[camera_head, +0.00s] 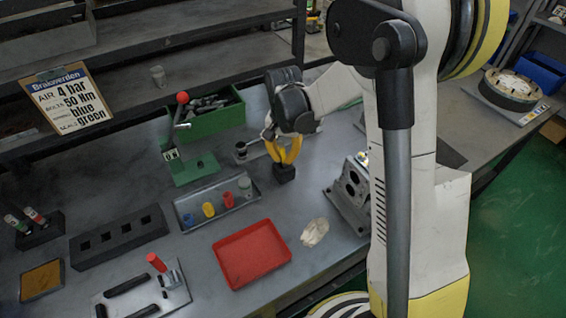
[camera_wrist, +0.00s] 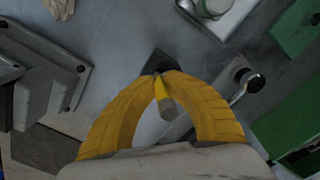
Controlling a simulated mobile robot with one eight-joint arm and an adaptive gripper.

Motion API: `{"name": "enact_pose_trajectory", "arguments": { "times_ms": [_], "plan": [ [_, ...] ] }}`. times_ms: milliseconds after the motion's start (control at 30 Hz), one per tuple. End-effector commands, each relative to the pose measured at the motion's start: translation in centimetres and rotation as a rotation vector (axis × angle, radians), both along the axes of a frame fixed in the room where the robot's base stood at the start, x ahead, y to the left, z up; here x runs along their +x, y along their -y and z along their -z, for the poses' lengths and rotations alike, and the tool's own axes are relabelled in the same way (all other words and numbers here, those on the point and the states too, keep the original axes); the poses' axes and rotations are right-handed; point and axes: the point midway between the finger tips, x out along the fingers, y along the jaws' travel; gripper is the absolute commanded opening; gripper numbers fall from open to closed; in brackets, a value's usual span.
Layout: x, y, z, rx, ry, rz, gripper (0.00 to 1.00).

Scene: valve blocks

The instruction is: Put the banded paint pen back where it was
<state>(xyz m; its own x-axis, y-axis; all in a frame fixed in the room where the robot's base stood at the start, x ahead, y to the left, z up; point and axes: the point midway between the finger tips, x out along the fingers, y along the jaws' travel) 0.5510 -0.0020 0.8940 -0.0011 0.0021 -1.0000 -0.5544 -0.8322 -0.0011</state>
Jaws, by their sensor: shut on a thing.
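My gripper (camera_head: 285,155) is over the right middle of the bench, its yellow fingers pointing down. In the wrist view my gripper (camera_wrist: 160,82) is closed around a slim, pen-like thing, apparently the paint pen (camera_wrist: 168,108), with a pale grey near end and a yellow part. Its bands cannot be made out. A small black block (camera_head: 284,174) is directly below the fingertips; this block also shows in the wrist view (camera_wrist: 158,60), behind the pen. I cannot tell whether the pen's far end is in the block or above it. In the head view the fingers hide the pen.
A black rack (camera_head: 40,234) at far left holds pens with green and red parts. A grey tray (camera_head: 216,220) with coloured cylinders, a red tray (camera_head: 252,278), a crumpled rag (camera_head: 314,232), a metal valve block (camera_head: 350,192) and a green press (camera_head: 190,170) stand around.

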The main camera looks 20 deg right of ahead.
Motion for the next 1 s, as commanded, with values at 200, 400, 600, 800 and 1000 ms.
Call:
{"name": "enact_pose_trajectory", "arguments": {
  "times_ms": [200, 400, 600, 800, 1000],
  "plan": [
    [-0.2, -0.1, 1.5, -0.003, 0.001, 0.002, 0.0],
    [-0.2, -0.1, 1.4, -0.003, 0.001, 0.002, 0.29],
    [-0.2, -0.2, 1.3, -0.001, 0.0, 0.002, 0.29],
    [-0.1, -0.2, -0.5, -0.001, 0.0, 0.001, 0.29],
    [-0.2, -0.2, -5.1, -0.001, 0.0, 0.001, 0.29]
  ]
}}
